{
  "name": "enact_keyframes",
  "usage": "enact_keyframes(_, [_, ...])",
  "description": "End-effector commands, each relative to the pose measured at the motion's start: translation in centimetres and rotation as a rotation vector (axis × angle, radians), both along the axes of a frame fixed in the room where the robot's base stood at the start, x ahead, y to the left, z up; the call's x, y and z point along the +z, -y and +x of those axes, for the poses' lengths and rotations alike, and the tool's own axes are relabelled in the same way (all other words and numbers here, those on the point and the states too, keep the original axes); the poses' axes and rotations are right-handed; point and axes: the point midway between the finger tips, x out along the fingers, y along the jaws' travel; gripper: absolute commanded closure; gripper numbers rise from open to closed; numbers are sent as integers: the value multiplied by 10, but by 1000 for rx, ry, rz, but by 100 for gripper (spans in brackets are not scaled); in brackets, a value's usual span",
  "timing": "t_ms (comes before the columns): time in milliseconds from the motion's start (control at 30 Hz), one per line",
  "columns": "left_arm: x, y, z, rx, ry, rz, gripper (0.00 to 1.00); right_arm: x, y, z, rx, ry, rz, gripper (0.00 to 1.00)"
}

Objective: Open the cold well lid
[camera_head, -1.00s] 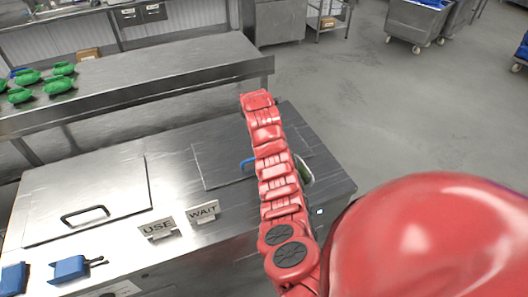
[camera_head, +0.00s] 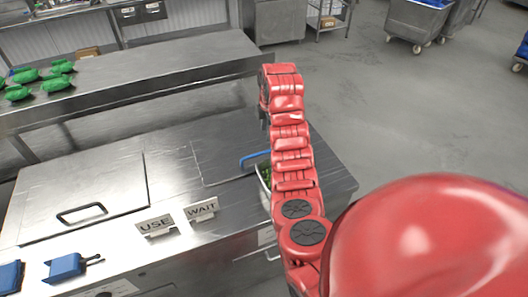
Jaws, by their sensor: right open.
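A flat steel lid (camera_head: 215,160) with a blue bar handle (camera_head: 255,158) lies on the right half of the steel counter; it looks closed. A second flat steel lid (camera_head: 110,185) with a black handle (camera_head: 82,211) lies closed on the left half. I cannot tell from labels which is the cold well lid. My red right arm reaches over the counter's right part. My right gripper (camera_head: 263,112) shows only as a small dark part at the arm's far end, open, beyond the blue handle and apart from it. My left gripper is not in view.
A container with green contents (camera_head: 265,178) shows beside my right arm, partly hidden by it. USE (camera_head: 156,224) and WAIT (camera_head: 201,209) signs stand at the counter's front. A blue scoop-like tool (camera_head: 66,266) lies front left. Green items (camera_head: 58,82) sit on the back table.

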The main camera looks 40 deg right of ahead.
Motion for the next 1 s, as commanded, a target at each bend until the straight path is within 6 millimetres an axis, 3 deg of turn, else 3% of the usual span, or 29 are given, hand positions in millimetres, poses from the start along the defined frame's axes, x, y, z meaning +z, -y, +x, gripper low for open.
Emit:
enact_keyframes(133, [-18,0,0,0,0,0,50,-33,2,5,-2,0,3,53])
enact_keyframes(267, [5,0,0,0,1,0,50,-52,1,10,1,-7,4,53])
enact_keyframes(500, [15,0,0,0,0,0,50,-90,5,18,-2,0,1,53])
enact_keyframes(733, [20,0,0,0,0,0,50,-108,5,21,-1,-3,2,53])
enact_keyframes(1000, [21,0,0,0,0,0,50,-113,6,23,0,4,-2,53])
